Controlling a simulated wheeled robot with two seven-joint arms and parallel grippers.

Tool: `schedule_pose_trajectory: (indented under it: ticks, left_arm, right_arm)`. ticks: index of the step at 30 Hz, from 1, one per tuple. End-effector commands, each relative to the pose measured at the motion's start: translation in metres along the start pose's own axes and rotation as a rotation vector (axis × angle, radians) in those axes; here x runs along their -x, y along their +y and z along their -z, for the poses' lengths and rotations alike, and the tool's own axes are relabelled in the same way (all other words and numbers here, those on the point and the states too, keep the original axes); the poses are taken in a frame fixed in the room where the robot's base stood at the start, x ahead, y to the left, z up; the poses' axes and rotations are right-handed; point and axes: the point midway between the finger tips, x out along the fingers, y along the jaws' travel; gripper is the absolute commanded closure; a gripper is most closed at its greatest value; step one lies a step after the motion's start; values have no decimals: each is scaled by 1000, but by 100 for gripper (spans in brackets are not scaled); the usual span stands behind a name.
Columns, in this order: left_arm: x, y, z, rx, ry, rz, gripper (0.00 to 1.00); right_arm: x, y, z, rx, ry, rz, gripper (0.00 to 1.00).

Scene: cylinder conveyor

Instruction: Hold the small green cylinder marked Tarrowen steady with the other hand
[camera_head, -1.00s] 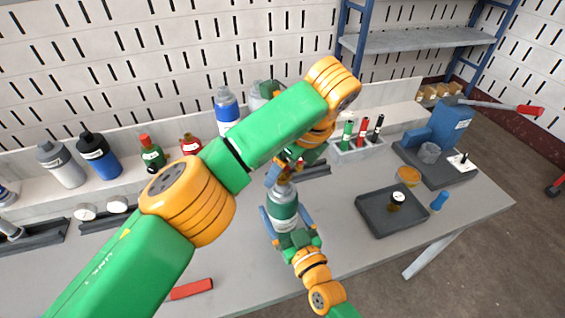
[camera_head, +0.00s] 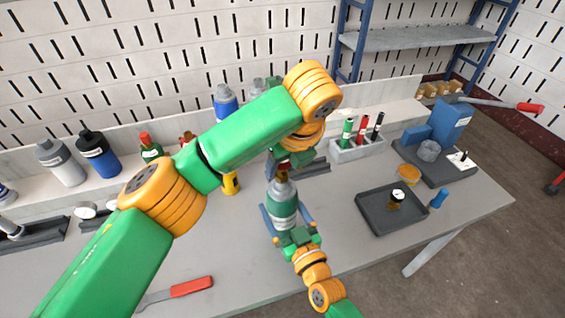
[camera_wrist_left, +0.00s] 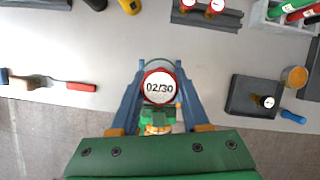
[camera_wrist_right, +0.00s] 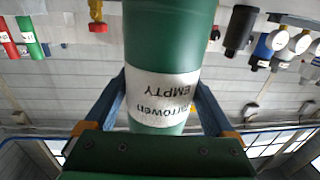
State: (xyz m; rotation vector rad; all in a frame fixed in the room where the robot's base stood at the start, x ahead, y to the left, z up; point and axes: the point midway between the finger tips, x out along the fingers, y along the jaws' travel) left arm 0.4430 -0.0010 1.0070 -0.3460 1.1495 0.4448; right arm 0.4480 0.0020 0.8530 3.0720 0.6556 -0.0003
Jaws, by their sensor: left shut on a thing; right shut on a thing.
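The small green cylinder (camera_head: 283,204) stands upright, with a pale label band and a narrow neck. In the right wrist view its label (camera_wrist_right: 163,97) reads "Tarrowen EMPTY", upside down. My right gripper (camera_head: 287,221) is shut around its body, one blue finger on each side. My left gripper (camera_head: 282,167) is at the cylinder's top, partly hidden by my left arm. In the left wrist view it is shut on a red-rimmed white disc (camera_wrist_left: 159,87) marked 02/30, directly over the cylinder. The join between disc and neck is hidden.
A dark tray (camera_head: 375,213) with a small gauge-like part (camera_head: 397,196) lies to the right, a blue piece (camera_head: 439,200) beside it. A red-handled tool (camera_head: 192,287) lies at the front left. A yellow cylinder (camera_head: 230,183) and several bottles stand behind.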

Motion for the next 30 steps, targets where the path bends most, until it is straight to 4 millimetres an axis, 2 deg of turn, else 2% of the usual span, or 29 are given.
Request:
schedule_pose_trajectory:
  ticks: [3, 10, 16, 18, 25, 30]
  left_arm:
    - [0, 1, 0, -109, 4, 38, 100]
    - [0, 1, 0, -126, 5, 44, 100]
    - [-1, 2, -1, -537, 19, 207, 100]
    - [-1, 1, 0, -593, 22, 227, 100]
    - [-1, 1, 0, -609, 22, 233, 100]
    - [-2, 2, -1, -930, 36, 359, 100]
  right_arm:
    - [0, 0, 0, -2, 1, -1, 78]
    - [0, 1, 0, -2, 1, -2, 78]
    - [0, 1, 0, -1, 1, -2, 78]
    - [0, 1, 0, -1, 1, -2, 78]
    - [0, 1, 0, -1, 1, -2, 78]
    - [0, 1, 0, 0, 1, -2, 78]
